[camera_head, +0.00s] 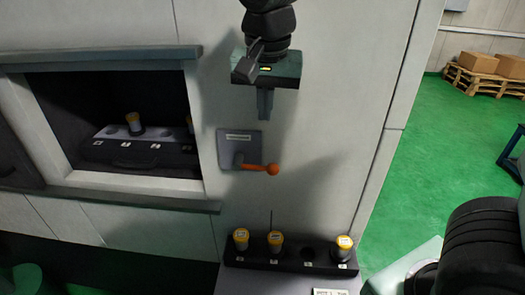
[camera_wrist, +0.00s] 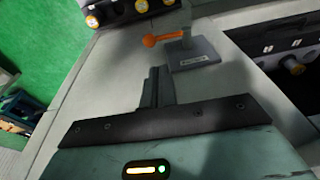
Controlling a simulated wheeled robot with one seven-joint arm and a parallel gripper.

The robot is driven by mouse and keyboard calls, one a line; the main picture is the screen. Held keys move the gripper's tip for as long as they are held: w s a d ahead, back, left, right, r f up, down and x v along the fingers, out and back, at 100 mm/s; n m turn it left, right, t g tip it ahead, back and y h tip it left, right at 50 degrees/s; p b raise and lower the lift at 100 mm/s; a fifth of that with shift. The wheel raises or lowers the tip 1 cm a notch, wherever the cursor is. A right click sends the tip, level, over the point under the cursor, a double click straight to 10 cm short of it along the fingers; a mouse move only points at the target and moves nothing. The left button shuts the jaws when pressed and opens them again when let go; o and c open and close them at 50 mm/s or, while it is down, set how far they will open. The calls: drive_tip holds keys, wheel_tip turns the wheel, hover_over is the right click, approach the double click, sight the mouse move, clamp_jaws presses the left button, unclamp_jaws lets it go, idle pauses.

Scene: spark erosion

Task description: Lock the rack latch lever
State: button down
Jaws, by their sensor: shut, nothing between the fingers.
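The rack latch lever (camera_head: 255,168) is an orange handle with a round knob, on a grey plate (camera_head: 240,138) fixed to the pale machine wall. It points to the right, close to horizontal, with the knob slightly lower. The lever also shows in the wrist view (camera_wrist: 165,39), beside its labelled plate (camera_wrist: 195,55). My gripper (camera_head: 265,117) is above and slightly right of the plate in the head view, fingers pointing down. Its fingers are together and empty; they also show in the wrist view (camera_wrist: 158,73). They are apart from the lever.
A dark open recess (camera_head: 110,115) with a rack of yellow-capped holders is at the left. A black holder rack (camera_head: 290,262) stands below the lever, with several yellow-capped holders and a thin upright rod. Green floor (camera_head: 460,150) is free at the right; boxes on a pallet (camera_head: 485,75) stand far back.

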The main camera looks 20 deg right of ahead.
sight(261, 167)
drive_tip(key=shift+f, duration=0.15)
drive_tip(key=p+x, duration=0.5)
drive_tip(key=x, duration=0.9)
drive_tip(key=shift+a, duration=0.15)
drive_tip(key=shift+a, duration=0.1)
